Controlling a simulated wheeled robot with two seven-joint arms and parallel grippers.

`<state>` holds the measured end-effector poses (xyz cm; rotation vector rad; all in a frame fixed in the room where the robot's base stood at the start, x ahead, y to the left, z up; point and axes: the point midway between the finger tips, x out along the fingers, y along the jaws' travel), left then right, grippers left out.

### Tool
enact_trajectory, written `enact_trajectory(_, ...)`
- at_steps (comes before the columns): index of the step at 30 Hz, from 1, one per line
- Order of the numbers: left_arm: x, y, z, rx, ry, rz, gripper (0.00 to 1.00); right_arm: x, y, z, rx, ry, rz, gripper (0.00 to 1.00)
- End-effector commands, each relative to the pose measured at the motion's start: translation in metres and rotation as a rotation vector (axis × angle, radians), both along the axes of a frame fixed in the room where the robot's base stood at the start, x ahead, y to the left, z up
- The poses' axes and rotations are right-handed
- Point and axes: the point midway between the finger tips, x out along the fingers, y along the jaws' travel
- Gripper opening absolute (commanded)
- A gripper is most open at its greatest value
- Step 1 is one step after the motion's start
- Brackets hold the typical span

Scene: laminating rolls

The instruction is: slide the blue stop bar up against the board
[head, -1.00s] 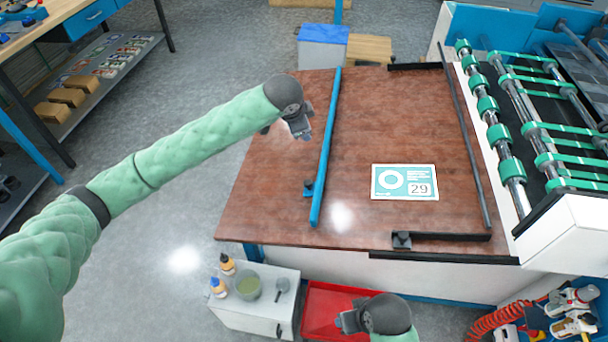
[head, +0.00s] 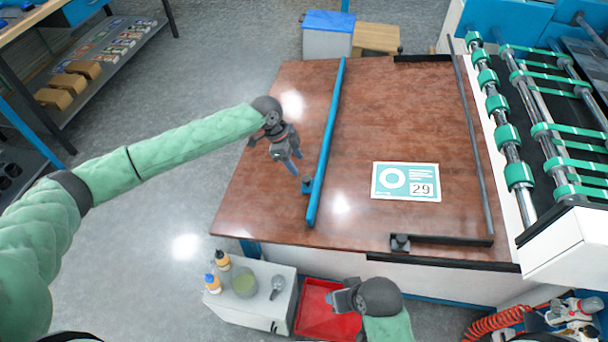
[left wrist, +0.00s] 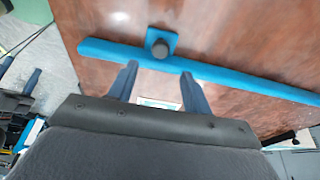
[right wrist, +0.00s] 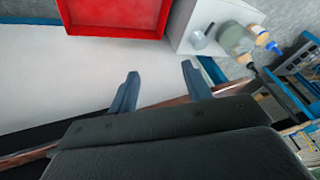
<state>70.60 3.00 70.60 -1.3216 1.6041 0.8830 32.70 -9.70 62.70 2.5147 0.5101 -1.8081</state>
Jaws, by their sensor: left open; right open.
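The blue stop bar (head: 328,135) lies lengthwise on the brown table, left of the board and apart from it. A dark knob (head: 307,185) on a blue tab sticks out from the bar's left side. The board (head: 406,181) is a flat white and teal card marked 29. My left gripper (head: 292,165) is open and empty, just left of the bar near the knob. In the left wrist view, the knob (left wrist: 160,48) and bar (left wrist: 235,78) lie beyond its spread fingers (left wrist: 158,70). My right gripper (head: 340,299) is open and empty, by the table's front edge.
The brown table (head: 260,190) has clear surface between bar and board. A thin dark rod (head: 472,140) and a black bracket (head: 440,240) border the right side, before the green rollers (head: 507,140). A red tray (head: 312,322) and white cabinet (head: 245,305) stand below the front edge.

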Motion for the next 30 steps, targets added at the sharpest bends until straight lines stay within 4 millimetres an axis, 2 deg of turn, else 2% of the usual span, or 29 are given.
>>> enact_trajectory(5,-0.002,-0.005,-0.013,0.002,-0.001,-0.007,0.50,-0.001,-0.003,0.004,-0.007,0.007,-0.002,0.49)
enact_trajectory(12,-0.004,-0.019,-0.045,0.001,-0.001,-0.006,0.50,-0.003,-0.010,0.012,-0.024,0.025,-0.008,0.49)
enact_trajectory(18,-0.005,-0.027,-0.065,0.002,-0.001,-0.005,0.50,-0.005,-0.015,0.016,-0.035,0.036,-0.011,0.49)
enact_trajectory(30,-0.006,-0.029,-0.071,0.002,-0.003,-0.006,0.50,-0.007,-0.017,0.017,-0.040,0.042,-0.011,0.49)
